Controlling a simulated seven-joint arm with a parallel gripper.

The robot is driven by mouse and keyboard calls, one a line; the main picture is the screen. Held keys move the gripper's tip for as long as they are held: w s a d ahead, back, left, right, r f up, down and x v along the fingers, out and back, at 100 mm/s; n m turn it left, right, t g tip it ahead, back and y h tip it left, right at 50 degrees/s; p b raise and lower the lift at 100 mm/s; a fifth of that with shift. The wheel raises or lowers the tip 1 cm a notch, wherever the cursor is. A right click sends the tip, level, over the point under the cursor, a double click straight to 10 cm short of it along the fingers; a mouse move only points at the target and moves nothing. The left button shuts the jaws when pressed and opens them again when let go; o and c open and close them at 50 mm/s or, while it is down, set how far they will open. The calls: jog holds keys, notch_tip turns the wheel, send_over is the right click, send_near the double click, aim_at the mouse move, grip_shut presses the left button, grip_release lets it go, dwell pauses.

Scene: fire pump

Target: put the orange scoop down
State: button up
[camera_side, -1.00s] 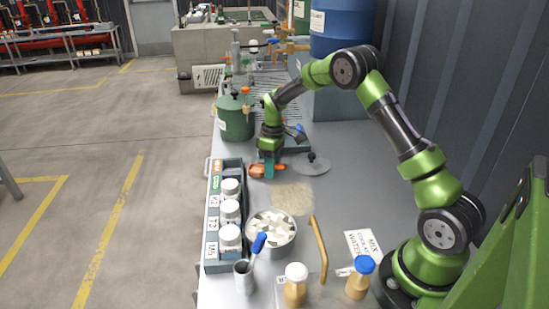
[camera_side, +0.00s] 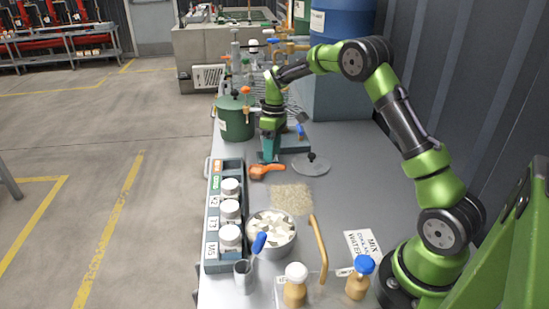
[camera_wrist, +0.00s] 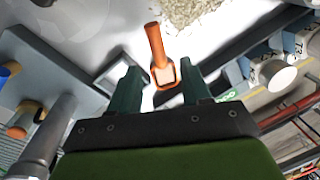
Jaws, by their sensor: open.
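The orange scoop (camera_side: 266,171) lies on the grey bench top, between the end of the jar rack and the round lid. In the wrist view the scoop (camera_wrist: 160,55) shows beyond the fingertips, its handle pointing away from me and its bowl nearest the jaws. My gripper (camera_side: 268,156) is just above and behind the scoop in the side view. In the wrist view my gripper (camera_wrist: 166,86) has its two green fingers spread apart, with nothing held between them.
A jar rack (camera_side: 212,225) with white-lided jars stands along the left edge. A bowl of white chunks (camera_side: 271,234), a granule pile (camera_side: 291,198) and a wooden-coloured stick (camera_side: 319,250) lie nearer. The round lid (camera_side: 311,165) is right of the scoop; a green pot (camera_side: 236,120) stands behind.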

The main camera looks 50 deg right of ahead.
jog(key=s+a+r+m+t, duration=0.2)
jog(key=s+a+r, duration=0.2)
jog(key=r, duration=0.5)
jog(key=s+a+r+m+t, duration=0.1)
jog(key=s+a+r, duration=0.35)
jog(key=r, duration=0.35)
jog(key=s+a+m+t, duration=0.2)
jog(key=s+a, duration=0.1)
jog(key=s, duration=0.5)
jog(key=s+a+m+t, duration=0.2)
jog(key=s+a, duration=0.2)
jog(key=s, duration=0.4)
jog(key=shift+a+m+t, duration=0.2)
jog(key=shift+m+t, duration=0.2)
jog(key=shift+r, duration=0.15)
jog(key=c, duration=0.3)
